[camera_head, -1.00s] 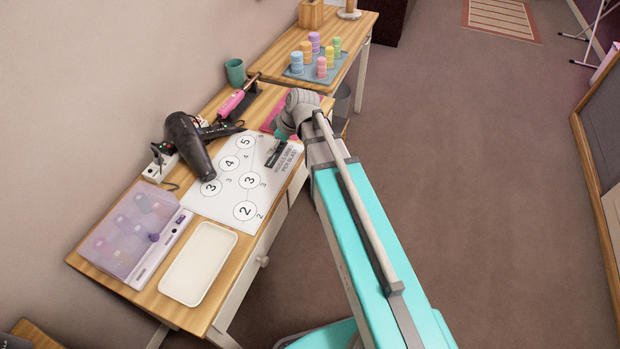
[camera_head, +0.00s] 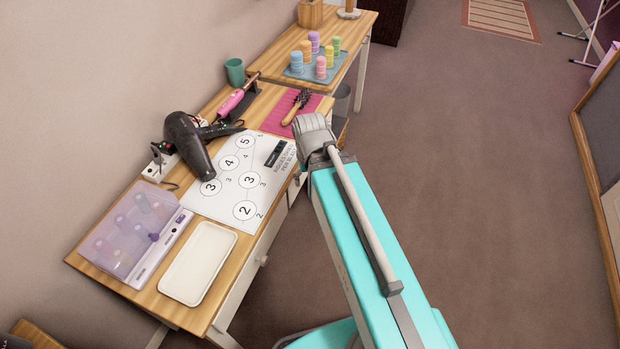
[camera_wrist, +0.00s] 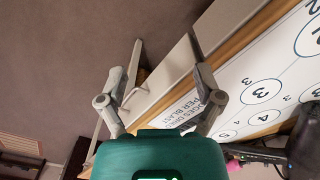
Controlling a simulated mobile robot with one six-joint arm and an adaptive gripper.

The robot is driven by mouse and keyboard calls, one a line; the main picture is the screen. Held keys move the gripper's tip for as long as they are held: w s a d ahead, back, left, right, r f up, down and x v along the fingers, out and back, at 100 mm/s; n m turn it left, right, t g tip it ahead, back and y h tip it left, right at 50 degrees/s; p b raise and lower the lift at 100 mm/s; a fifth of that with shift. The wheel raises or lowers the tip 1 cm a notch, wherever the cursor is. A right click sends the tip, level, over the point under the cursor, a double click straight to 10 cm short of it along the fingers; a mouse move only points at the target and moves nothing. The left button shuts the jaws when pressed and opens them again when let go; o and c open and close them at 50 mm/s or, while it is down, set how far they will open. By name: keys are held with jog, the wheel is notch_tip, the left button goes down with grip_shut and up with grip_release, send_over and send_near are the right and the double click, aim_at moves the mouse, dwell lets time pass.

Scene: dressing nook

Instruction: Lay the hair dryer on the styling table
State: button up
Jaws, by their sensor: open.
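A dark shape cut by the right edge of the wrist view looks like the dryer (camera_wrist: 306,142). My gripper (camera_wrist: 165,45) is open and empty in the wrist view, over the table's front edge and the floor, apart from the dryer. In the head view my wrist hides the fingers.
A pink curling iron (camera_head: 231,102), teal cup (camera_head: 235,71) and hairbrush (camera_head: 298,104) on a pink mat (camera_head: 277,121) lie beyond the dryer. A purple case (camera_head: 128,230) and white tray (camera_head: 199,264) fill the near end. A power strip (camera_head: 160,160) stands by the wall.

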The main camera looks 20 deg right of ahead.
jog(key=shift+o, duration=0.9)
jog(key=n+t+y+p, duration=0.1)
jog(key=n+t+p, duration=0.2)
jog(key=n+p, duration=1.45)
send_near(199, 129)
jog(key=r+n+b, duration=0.1)
jog(key=n+b, duration=0.1)
jog(key=r+n+b, duration=0.1)
jog(key=n+b, duration=0.1)
jog(key=shift+s+d+r+n+b, duration=0.2)
jog(key=shift+s+n+b, duration=0.05)
jog(key=shift+s+b, duration=0.15)
jog(key=shift+f, duration=0.1)
jog(key=b+x, duration=0.8)
jog(key=shift+w+f, duration=0.15)
jog(key=shift+f, duration=0.05)
